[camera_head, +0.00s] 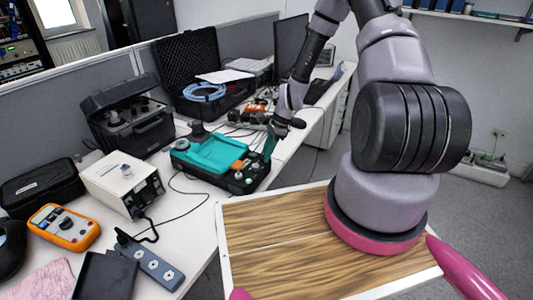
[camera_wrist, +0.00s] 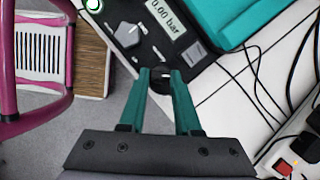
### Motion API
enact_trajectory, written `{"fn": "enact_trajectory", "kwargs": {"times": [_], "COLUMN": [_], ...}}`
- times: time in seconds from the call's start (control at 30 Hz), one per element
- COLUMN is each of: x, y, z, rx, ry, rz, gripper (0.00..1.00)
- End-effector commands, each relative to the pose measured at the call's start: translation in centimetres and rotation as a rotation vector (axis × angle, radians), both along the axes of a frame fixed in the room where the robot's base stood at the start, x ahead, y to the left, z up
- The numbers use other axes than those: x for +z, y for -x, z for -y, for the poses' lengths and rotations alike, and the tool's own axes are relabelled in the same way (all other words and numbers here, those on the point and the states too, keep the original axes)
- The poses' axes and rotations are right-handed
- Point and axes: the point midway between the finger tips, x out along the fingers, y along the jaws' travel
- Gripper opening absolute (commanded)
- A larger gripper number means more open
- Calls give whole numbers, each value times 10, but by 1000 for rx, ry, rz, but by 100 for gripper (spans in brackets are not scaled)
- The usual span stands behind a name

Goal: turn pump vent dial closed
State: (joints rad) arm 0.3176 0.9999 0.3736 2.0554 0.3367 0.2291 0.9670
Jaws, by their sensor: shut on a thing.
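The pump is a teal and black unit (camera_head: 215,158) on the white desk in the head view. In the wrist view its black panel carries a display (camera_wrist: 165,22) reading 0.00 bar and a grey knob (camera_wrist: 127,35). My gripper (camera_wrist: 162,76) has teal fingers, shut on a black round dial (camera_wrist: 160,84) at the panel's near edge. The fingers stand on either side of the dial and hide part of it. In the head view my gripper (camera_head: 268,150) reaches down to the pump's right end, where the dial is hidden.
An orange multimeter (camera_head: 63,227), a white box (camera_head: 122,184) and a grey power strip (camera_head: 150,262) stand on the desk's left. Open black cases (camera_head: 125,112) stand behind. Loose cables lie around the pump. My wooden-topped base is in front.

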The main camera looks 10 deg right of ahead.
Motion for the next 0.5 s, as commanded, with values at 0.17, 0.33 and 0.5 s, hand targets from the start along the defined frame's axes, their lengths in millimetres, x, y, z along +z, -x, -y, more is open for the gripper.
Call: {"fn": "enact_trajectory", "kwargs": {"times": [0.17,0.33,0.5], "x": [0,0,1], "y": [-2,-3,-5], "z": [0,-1,-2], "rx": [74,196,355], "ry": [2,2,2], "rz": [2,1,2], "gripper": [0,0,0]}}
